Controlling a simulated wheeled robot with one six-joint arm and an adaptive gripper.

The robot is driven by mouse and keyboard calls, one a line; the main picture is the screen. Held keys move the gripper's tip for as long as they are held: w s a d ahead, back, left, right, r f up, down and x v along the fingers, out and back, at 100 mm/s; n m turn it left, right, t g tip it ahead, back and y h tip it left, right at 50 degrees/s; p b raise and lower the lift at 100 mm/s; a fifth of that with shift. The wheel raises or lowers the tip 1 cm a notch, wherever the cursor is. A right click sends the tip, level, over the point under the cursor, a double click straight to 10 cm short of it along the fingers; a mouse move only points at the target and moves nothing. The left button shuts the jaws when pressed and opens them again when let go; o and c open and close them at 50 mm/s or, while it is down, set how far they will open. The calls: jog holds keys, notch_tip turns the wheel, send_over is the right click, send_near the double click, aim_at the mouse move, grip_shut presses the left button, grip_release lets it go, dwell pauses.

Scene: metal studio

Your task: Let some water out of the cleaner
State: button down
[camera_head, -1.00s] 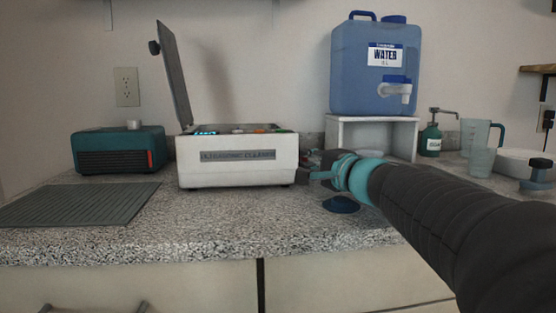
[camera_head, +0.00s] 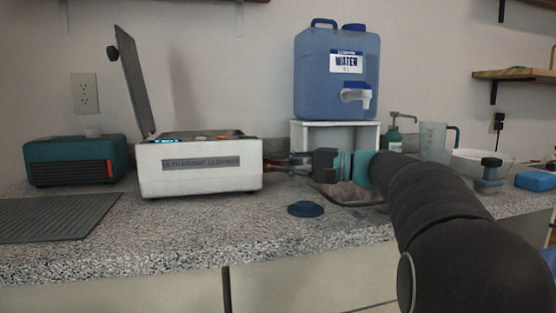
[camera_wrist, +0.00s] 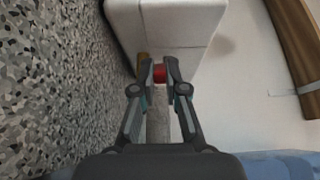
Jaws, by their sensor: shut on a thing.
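The white ultrasonic cleaner (camera_head: 200,180) stands on the speckled counter with its grey lid (camera_head: 134,80) raised. Small coloured items show at its open top. A brass-coloured fitting (camera_wrist: 143,66) with a red knob (camera_wrist: 160,73) sticks out of its right side. In the wrist view my gripper (camera_wrist: 159,76) is shut on the red knob, one finger on each side. In the head view my gripper (camera_head: 283,163) reaches the cleaner's right side from the right; the knob is too small to make out there. I see no water flowing.
A blue water jug (camera_head: 335,85) stands on a white stand (camera_head: 300,135) behind. A teal device (camera_head: 75,160) and a grey mat (camera_head: 50,217) are at left.

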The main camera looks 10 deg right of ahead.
jog(key=shift+w+d+n+g+y+p, duration=0.2)
jog(key=shift+n+g+y+p, duration=0.25)
jog(key=shift+g, duration=0.25)
jog(key=c, duration=1.2)
grip_release()
jog(key=v, duration=1.2)
jog(key=shift+w, duration=0.15)
jog(key=shift+r, duration=0.1)
